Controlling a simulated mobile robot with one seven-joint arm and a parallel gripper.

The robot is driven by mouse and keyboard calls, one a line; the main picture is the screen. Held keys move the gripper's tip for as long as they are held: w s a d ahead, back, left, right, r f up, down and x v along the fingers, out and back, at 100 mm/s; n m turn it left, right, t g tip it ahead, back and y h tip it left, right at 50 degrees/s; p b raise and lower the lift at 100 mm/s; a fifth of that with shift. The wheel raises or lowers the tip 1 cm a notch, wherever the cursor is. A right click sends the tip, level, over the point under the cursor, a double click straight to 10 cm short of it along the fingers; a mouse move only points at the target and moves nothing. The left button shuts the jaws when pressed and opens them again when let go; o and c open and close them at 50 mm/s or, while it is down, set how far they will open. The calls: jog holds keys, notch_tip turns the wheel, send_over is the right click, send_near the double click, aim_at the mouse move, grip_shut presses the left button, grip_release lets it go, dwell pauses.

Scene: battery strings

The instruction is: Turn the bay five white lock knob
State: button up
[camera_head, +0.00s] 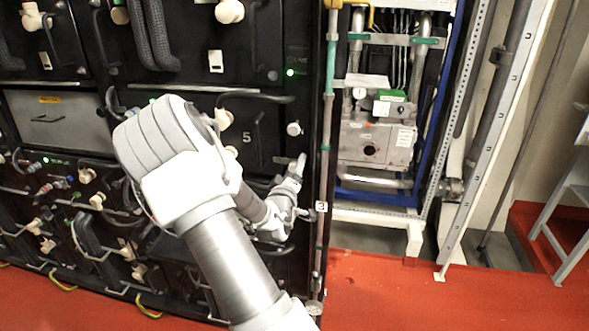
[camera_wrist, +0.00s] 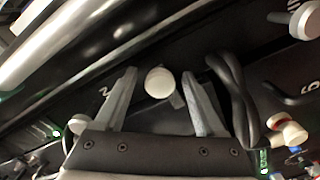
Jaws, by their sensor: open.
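The bay marked 5 (camera_head: 247,138) is a black panel at the right side of the cabinet. Its white lock knob (camera_head: 294,128) sits near the right edge, above my gripper (camera_head: 303,188). In the wrist view the same knob appears to be the pale one at the upper right (camera_wrist: 305,22), beyond the 5 mark (camera_wrist: 306,88). My gripper (camera_wrist: 160,76) is open. Another round white knob (camera_wrist: 159,83) shows between its fingers, near a mark that looks like a 2. I cannot tell how deep it sits between them. In the head view my gripper hides that knob.
A black hose (camera_head: 250,96) crosses above bay five, and thick black cables (camera_wrist: 235,100) lie right of the fingers in the wrist view. A green pipe (camera_head: 326,110) runs along the cabinet's right edge. An equipment rack (camera_head: 375,145) stands right of it. Red floor (camera_head: 385,300) is clear in front.

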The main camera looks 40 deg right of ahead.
grip_shut()
dwell(0.4)
jog(key=shift+f+m+b, duration=0.1)
jog(key=shift+m+b, duration=0.2)
jog(key=shift+b, duration=0.2)
jog(key=m+b, duration=0.2)
jog(key=b, duration=0.1)
jog(key=shift+f+m, duration=0.15)
jog(key=shift+m, duration=0.25)
jog(key=m+b, duration=0.5)
jog(key=b, duration=0.1)
jog(key=shift+b, duration=0.4)
jog(key=m+b, duration=0.5)
jog(key=b, duration=0.1)
jog(key=shift+m, duration=0.4)
jog(key=m+b, duration=0.3)
jog(key=b, duration=0.1)
jog(key=shift+w+r+m, duration=0.1)
jog(key=shift+r+m, duration=0.1)
jog(key=shift+m, duration=0.2)
